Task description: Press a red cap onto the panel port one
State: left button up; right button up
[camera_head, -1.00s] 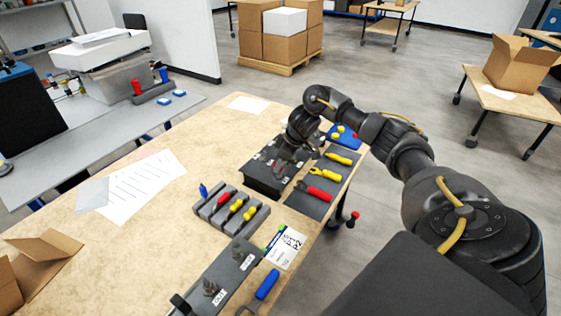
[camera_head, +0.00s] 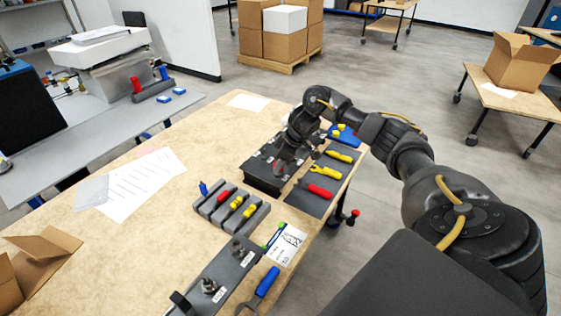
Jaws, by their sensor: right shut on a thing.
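My right gripper (camera_head: 284,162) reaches down over the black box-like panel (camera_head: 262,184) with small pale labels on its top, near the table's right edge. It is shut on a small reddish piece, probably the red cap (camera_head: 279,169), at its fingertips, low over the panel top. The fingers hide much of the piece and the port under it, so I cannot tell whether it touches the port. A red piece (camera_head: 223,195) also sits in the grey slotted rack (camera_head: 212,209), beside yellow and blue ones. My left gripper is out of view.
A dark mat (camera_head: 312,202) with red- and yellow-handled tools lies right of the panel. A grey plate with metal fittings (camera_head: 222,276), a printed card (camera_head: 285,245) and a blue-handled tool (camera_head: 266,282) lie in front. The table's left middle (camera_head: 140,240) is bare.

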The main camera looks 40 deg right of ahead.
jog(key=shift+f, duration=0.45)
jog(key=o, duration=1)
jog(key=shift+o, duration=0.2)
jog(key=shift+r, duration=0.1)
jog(key=v, duration=1)
jog(key=shift+r+p, duration=0.3)
jog(key=shift+p, duration=0.15)
jog(key=shift+s+d, duration=0.1)
jog(key=shift+s, duration=0.05)
